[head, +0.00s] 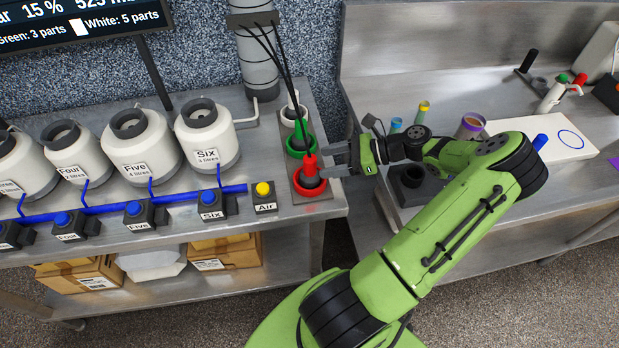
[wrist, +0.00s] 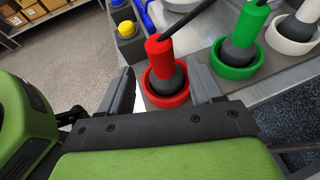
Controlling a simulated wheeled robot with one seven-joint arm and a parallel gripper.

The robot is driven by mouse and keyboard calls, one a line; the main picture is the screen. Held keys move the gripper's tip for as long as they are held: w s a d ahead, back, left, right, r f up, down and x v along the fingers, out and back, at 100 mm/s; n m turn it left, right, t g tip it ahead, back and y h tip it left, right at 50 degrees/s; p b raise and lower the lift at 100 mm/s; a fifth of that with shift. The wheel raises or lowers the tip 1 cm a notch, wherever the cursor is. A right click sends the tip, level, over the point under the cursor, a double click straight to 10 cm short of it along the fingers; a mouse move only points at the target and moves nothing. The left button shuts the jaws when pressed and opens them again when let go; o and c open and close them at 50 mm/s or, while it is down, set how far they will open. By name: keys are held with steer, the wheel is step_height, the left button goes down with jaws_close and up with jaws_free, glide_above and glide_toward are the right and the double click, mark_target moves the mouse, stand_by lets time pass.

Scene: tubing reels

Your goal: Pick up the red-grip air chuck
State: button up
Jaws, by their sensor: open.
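The red-grip air chuck (head: 310,168) stands upright in a red ring holder at the right end of the left bench, with a black hose running up from it. It also shows in the wrist view (wrist: 158,55), ahead of my gripper and between the lines of its two fingers. My gripper (head: 333,160) is open and empty, just right of the red chuck in the head view. In the wrist view the fingers (wrist: 165,90) point towards the chuck's grey lower body and red holder (wrist: 168,98). I cannot tell whether they touch it.
A green-grip chuck (head: 299,136) and a white-grip chuck (head: 293,106) stand in their holders behind the red one. A yellow Air button (head: 263,189) is to its left. White tanks (head: 207,135) line the bench further left.

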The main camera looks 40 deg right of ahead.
mark_target(303, 172)
steer(key=x, duration=0.8)
steer(key=shift+w+d+f+b, duration=0.1)
steer(key=shift+d+b, duration=0.1)
steer(key=shift+b, duration=0.2)
jaws_close()
